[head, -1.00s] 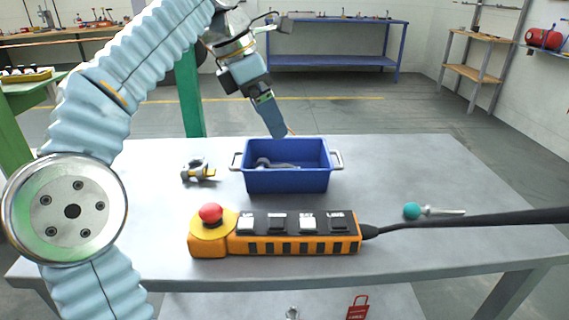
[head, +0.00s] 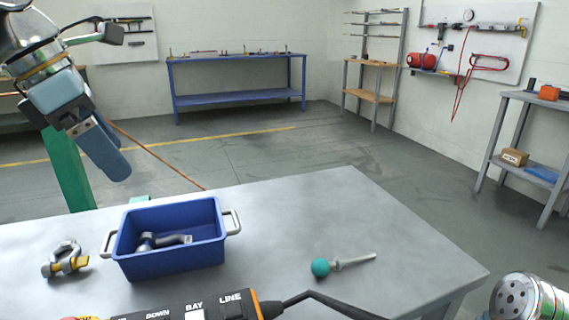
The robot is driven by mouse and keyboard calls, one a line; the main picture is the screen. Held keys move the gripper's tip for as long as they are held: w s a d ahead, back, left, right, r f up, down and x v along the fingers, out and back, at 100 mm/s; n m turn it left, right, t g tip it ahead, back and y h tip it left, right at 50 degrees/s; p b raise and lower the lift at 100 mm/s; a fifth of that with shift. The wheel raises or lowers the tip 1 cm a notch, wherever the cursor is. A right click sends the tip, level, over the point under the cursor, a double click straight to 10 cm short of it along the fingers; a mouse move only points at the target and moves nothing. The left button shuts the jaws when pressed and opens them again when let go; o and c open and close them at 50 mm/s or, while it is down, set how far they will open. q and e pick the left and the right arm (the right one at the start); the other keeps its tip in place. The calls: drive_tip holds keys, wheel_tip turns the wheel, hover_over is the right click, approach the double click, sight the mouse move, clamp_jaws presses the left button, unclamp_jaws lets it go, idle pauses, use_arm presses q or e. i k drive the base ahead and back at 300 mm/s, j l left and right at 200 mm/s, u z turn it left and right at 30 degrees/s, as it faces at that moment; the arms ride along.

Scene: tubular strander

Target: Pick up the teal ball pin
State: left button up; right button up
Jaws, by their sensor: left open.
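The teal ball pin (head: 321,267) lies on the grey table, right of the blue bin. Its round teal head points left and its pale shank points right. My left gripper (head: 112,160) hangs in the air at the upper left, above and behind the blue bin, well away from the pin. It is open and I see nothing in it. A rounded metal part of my right arm shows at the lower right corner, but the right gripper is not in view.
The blue bin (head: 170,272) with metal parts inside stands left of the pin. The grey table (head: 400,240) is clear around the pin.

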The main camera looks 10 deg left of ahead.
sight(320, 268)
drive_tip(key=k+l, duration=0.35)
drive_tip(key=l, duration=0.15)
drive_tip(key=k+l, duration=0.75)
drive_tip(key=l, duration=0.25)
